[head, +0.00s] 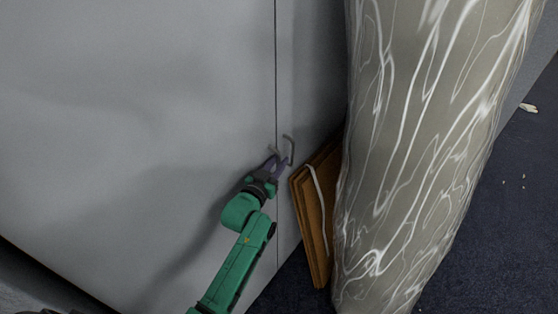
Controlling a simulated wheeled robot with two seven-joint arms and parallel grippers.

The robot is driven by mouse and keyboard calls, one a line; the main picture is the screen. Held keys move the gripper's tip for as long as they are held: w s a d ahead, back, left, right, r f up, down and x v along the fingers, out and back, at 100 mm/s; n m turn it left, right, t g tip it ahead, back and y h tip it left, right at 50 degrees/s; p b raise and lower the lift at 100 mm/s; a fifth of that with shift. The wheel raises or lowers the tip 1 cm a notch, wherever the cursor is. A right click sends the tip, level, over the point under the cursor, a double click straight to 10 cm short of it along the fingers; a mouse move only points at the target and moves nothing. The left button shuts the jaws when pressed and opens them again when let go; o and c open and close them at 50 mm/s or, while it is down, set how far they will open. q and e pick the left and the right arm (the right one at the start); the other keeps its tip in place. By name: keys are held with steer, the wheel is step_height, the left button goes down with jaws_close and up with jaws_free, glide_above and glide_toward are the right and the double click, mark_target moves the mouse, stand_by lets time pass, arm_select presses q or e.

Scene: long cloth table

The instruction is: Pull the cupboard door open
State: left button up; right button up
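The cupboard is a broad pale grey front. Its large left door (130,130) fills the left of the head view, and a narrow right panel (305,80) lies beyond a thin vertical seam. The doors look shut. A thin dark bracket handle (290,150) stands out just right of the seam, and a smaller one (273,150) shows just left of it. My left gripper (276,161), on a green arm, is right at the handles. Its purple-grey fingers look apart. Whether they touch a handle I cannot tell. My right gripper is not in view.
A tall grey marbled column-like object (430,130) with white veins stands close on the right. A brown wooden board (317,210) with a pale strip leans between it and the cupboard. Dark blue floor (500,240) at the far right is mostly clear, with small pale scraps.

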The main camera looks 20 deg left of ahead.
arm_select(q)
steer(key=shift+w, duration=0.15)
jaws_close()
stand_by(1.4)
